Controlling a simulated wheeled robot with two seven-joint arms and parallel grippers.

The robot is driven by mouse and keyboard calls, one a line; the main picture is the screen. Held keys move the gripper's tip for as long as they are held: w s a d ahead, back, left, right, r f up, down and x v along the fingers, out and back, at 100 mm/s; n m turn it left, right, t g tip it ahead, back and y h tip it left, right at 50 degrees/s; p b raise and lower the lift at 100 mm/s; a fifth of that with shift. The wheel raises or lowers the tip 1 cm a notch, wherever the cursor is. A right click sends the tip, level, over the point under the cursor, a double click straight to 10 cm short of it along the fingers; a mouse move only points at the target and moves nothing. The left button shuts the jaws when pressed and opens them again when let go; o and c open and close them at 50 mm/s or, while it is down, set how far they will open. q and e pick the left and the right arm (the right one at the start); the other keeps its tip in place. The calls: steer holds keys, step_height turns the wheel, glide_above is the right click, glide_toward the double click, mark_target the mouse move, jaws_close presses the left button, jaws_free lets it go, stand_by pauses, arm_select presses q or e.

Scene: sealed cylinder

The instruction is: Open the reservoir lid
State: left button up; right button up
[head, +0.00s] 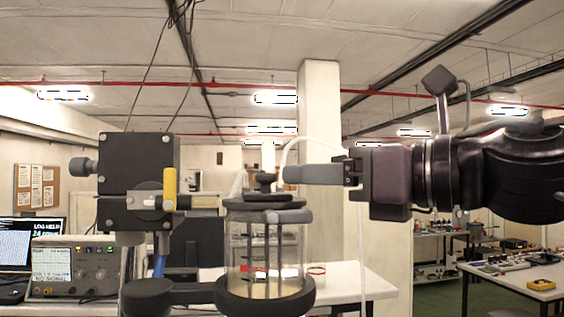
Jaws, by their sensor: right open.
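The reservoir is a clear upright cylinder (240,240) with dark rods inside. It stands in a dark ring holder (265,303) at the lower middle of the head view. Its dark lid (262,199) sits flat on top, with a dark knob (265,180) in the middle. My right gripper (287,174) reaches in from the right at knob height. Its grey fingers point left, with the tips just right of the knob and no visible hold on it. The fingers overlap from this side, so the gap between them is hidden. My left gripper is out of view.
A black box (137,163) with a yellow lever (169,188) stands close left of the reservoir. An instrument (75,268) and a laptop screen (30,240) are at far left. A white tube (300,140) arches behind my right fingers. A white table (365,283) is behind.

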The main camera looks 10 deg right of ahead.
mark_target(274, 176)
steer(key=p+x, duration=0.1)
steer(key=x, duration=0.3)
steer(key=shift+w+a, duration=0.15)
steer(key=shift+a, duration=0.1)
steer(key=shift+w+a+f+p, duration=0.1)
steer(key=shift+w+a+p, duration=0.25)
steer(key=shift+w+a, duration=0.15)
steer(key=shift+s, duration=0.15)
steer(key=shift+s+d, duration=0.1)
steer(key=shift+d, duration=0.25)
steer(key=shift+c, duration=0.7)
steer(key=c, duration=0.8)
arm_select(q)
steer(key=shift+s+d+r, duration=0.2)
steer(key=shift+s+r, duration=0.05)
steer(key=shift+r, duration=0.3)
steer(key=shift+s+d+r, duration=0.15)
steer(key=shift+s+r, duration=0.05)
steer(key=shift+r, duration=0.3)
